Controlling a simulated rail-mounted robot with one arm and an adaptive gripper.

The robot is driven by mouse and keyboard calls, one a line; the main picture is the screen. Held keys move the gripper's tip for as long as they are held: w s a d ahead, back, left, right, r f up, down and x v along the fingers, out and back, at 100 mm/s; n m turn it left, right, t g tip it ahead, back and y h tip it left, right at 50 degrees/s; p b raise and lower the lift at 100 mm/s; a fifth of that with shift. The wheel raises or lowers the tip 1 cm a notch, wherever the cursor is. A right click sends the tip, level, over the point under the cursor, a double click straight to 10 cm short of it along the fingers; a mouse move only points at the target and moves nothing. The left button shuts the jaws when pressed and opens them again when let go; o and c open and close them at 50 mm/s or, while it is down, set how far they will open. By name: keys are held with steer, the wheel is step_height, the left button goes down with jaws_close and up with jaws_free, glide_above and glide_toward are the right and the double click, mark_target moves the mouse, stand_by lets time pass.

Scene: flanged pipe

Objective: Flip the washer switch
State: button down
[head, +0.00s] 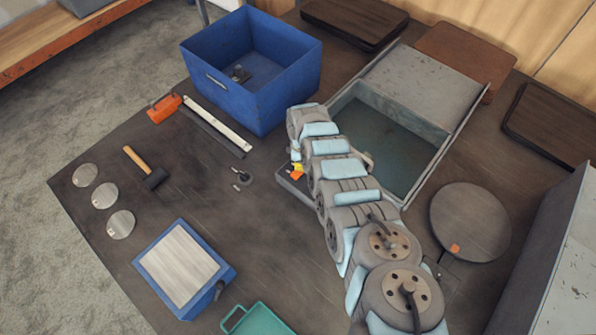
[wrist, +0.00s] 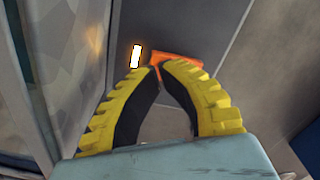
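The washer (head: 385,146) is a grey metal tank with dark liquid inside and a lid partly over it, right of centre at the back in the head view. At its front left corner is a small orange part, seen as an orange piece (wrist: 186,61) in the wrist view; I take it to be the switch. Beside it in the wrist view is a white bar with an orange glow (wrist: 136,56). My gripper (wrist: 160,68) has yellow ribbed fingers with tips together, apparently empty, right at the orange piece. The tips hide part of it; contact cannot be told.
A blue bin (head: 290,85) stands behind and left of my arm. A hammer (head: 146,168), metal discs (head: 104,195) and a blue-framed plate (head: 180,264) lie at left. A round dark disc (head: 470,222) lies at right. The table's left middle is mostly clear.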

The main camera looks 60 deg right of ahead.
steer(key=shift+f+b, duration=0.7)
steer(key=shift+f, duration=0.2)
stand_by(0.5)
steer(key=shift+r, duration=0.1)
step_height(320, 180, up, 7)
steer(key=p, duration=0.7)
steer(key=shift+p, duration=0.3)
stand_by(0.5)
